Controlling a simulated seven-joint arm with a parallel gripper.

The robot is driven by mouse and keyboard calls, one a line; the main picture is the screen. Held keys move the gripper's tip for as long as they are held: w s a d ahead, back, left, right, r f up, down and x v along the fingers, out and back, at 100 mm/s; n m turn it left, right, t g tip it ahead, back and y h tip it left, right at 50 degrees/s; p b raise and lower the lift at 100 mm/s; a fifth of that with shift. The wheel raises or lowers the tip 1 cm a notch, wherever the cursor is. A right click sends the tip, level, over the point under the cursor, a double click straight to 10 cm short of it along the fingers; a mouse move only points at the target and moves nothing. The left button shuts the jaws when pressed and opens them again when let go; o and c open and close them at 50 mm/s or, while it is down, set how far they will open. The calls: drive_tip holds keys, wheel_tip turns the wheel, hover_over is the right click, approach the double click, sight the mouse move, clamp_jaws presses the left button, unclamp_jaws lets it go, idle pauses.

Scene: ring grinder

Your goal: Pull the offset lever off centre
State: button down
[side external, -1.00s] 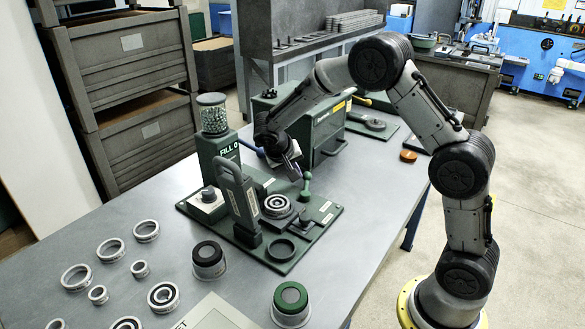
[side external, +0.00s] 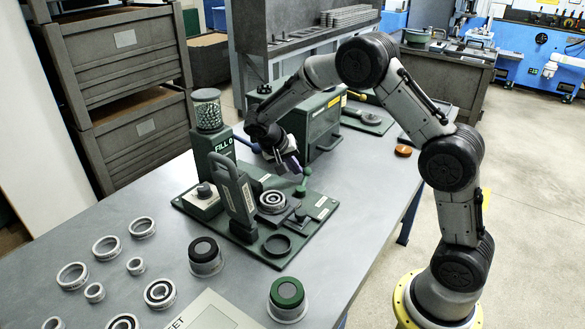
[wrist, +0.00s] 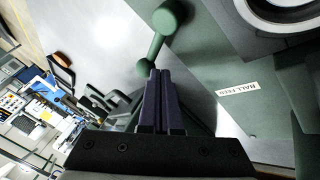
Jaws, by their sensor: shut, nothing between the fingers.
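The offset lever, a small green lever with a ball knob (side external: 307,171), stands on the green fixture plate behind the ring seat. In the wrist view the lever (wrist: 157,42) runs from a large knob at the top to a smaller ball beside my fingertips. My gripper (side external: 296,168) is shut and empty, pointing down just behind and left of the lever. In the wrist view its dark fingers (wrist: 160,74) overlap the lever's lower end; I cannot tell whether they touch it.
A green machine box (side external: 318,125) stands close behind my gripper. Loose rings and two capped cups lie at the front left.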

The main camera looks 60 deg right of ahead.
drive_tip(key=m, duration=0.1)
drive_tip(key=s+d+m+g, duration=0.1)
drive_tip(key=shift+m+g, duration=0.3)
drive_tip(key=shift+m, duration=0.1)
drive_tip(key=m, duration=0.1)
drive_tip(key=s+m+g+y, duration=0.1)
drive_tip(key=shift+d+m+g, duration=0.3)
drive_tip(key=shift+d+m, duration=0.05)
drive_tip(key=shift+m, duration=0.05)
drive_tip(key=shift+s+d+m+g+y, duration=0.15)
drive_tip(key=shift+s+m+g+y, duration=0.35)
drive_tip(key=shift+m, duration=0.6)
drive_tip(key=shift+s+m+g+y, duration=0.4)
drive_tip(key=shift+s+m+y, duration=0.15)
drive_tip(key=shift+m, duration=0.55)
drive_tip(key=shift+s, duration=0.1)
drive_tip(key=v, duration=1)
